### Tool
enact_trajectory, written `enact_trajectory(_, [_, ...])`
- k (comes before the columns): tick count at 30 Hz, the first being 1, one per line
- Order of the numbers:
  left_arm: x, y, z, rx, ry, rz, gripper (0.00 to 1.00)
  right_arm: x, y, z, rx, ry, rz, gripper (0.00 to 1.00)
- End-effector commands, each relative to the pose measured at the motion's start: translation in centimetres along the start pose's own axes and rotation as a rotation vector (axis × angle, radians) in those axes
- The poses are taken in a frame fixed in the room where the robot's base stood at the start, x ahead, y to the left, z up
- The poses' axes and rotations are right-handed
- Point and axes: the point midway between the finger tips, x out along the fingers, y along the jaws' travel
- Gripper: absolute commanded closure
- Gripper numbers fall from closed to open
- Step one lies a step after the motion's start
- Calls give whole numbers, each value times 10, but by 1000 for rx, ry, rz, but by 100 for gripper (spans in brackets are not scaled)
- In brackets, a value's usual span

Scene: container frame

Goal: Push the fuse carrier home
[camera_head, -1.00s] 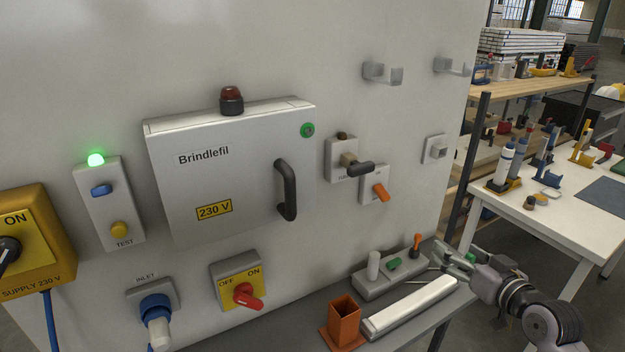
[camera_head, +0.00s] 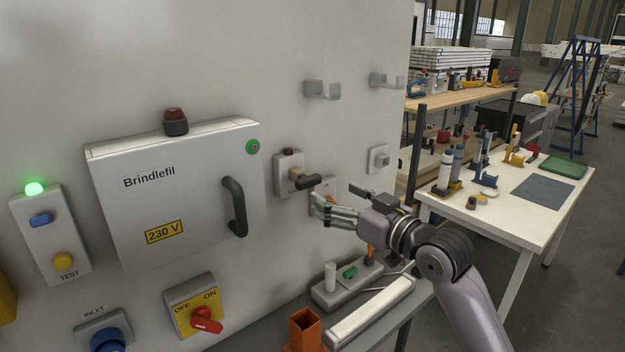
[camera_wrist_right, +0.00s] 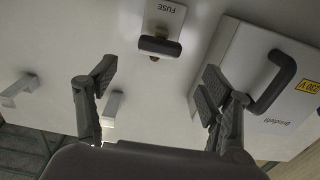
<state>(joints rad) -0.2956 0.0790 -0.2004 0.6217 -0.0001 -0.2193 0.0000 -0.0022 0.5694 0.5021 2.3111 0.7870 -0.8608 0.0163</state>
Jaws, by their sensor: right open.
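The fuse carrier (camera_head: 306,182) has a dark bar handle and stands out from its pale holder (camera_head: 285,161) on the grey wall panel. In the right wrist view the fuse carrier (camera_wrist_right: 160,46) is ahead of the fingers, its dark bar lying crosswise on the plate marked FUSE (camera_wrist_right: 166,14). My right gripper (camera_head: 337,197) is open and empty, just below and to the right of the carrier, apart from it. In the right wrist view my right gripper (camera_wrist_right: 157,82) has its fingers wide apart, with nothing between them. My left gripper is out of view.
A shelf below holds a grey block (camera_head: 325,294) and an orange holder (camera_head: 304,328).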

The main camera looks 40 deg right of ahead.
Motion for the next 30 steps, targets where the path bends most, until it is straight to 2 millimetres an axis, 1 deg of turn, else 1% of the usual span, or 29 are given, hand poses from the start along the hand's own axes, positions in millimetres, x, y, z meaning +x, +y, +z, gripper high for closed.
enact_trajectory(1, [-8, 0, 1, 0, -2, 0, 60, 12, 1, -4, 6, 1, 0, 27])
enact_trajectory(6, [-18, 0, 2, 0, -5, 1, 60, 47, 1, -3, 4, 1, 1, 27])
enact_trajectory(9, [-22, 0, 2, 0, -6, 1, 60, 62, 1, -2, 5, 1, 1, 27])
enact_trajectory(12, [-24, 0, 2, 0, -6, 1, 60, 73, 1, -1, 2, 0, 1, 27])
enact_trajectory(18, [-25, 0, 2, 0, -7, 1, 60, 82, 0, 0, 1, 0, 0, 27])
enact_trajectory(25, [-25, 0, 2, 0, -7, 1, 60, 82, 0, 1, 1, 0, 1, 27])
enact_trajectory(30, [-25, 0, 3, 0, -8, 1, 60, 82, 0, 1, 1, 0, 1, 38])
